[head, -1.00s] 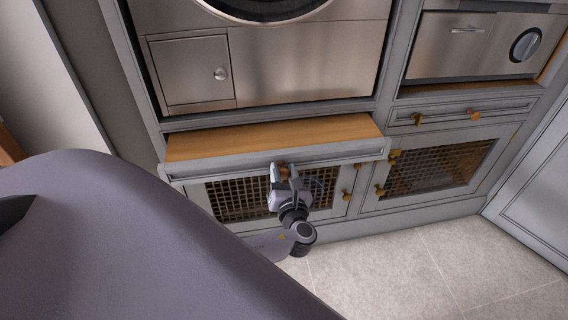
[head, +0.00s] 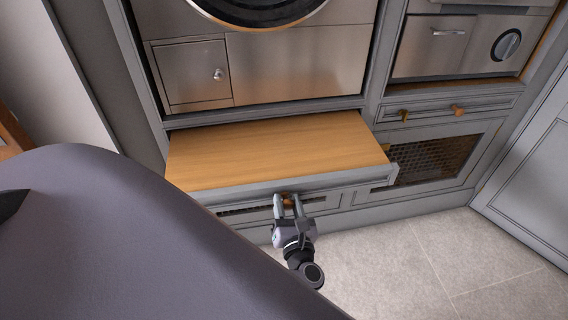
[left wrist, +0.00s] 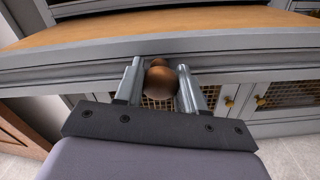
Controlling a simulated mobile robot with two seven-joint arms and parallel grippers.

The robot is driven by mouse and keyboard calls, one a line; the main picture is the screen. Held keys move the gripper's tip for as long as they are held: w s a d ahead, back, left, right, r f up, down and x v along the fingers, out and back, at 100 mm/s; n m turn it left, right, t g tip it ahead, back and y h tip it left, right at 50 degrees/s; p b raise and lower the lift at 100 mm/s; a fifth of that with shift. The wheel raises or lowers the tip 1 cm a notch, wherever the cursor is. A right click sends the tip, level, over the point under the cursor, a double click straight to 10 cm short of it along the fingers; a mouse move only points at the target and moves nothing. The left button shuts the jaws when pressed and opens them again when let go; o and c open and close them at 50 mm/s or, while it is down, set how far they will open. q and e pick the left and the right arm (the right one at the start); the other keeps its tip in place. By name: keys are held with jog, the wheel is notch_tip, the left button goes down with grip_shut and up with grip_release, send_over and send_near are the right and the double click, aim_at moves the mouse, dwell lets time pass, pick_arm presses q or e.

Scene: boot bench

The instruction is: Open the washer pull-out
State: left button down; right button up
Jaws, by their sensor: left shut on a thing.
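The washer pull-out (head: 275,150) is a wooden shelf with a grey front, below the washer (head: 270,65). It stands well out from the cabinet. Its round copper-brown knob (left wrist: 161,80) sits between the fingers of my left gripper (left wrist: 165,85) in the left wrist view. In the head view my left gripper (head: 287,202) is at the middle of the pull-out's front, shut on the knob. My right gripper is not in view.
Below are cabinet doors with mesh panels (head: 432,160). To the right is a small drawer (head: 445,112) with two knobs under a steel appliance (head: 455,45). The tiled floor (head: 400,255) in front is clear.

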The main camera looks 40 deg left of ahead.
pick_arm(q)
jog(key=shift+p+v, duration=0.35)
jog(key=shift+v, duration=1.6)
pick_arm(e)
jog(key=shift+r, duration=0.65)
pick_arm(q)
jog(key=shift+r, duration=0.15)
jog(key=c, duration=0.7)
grip_release()
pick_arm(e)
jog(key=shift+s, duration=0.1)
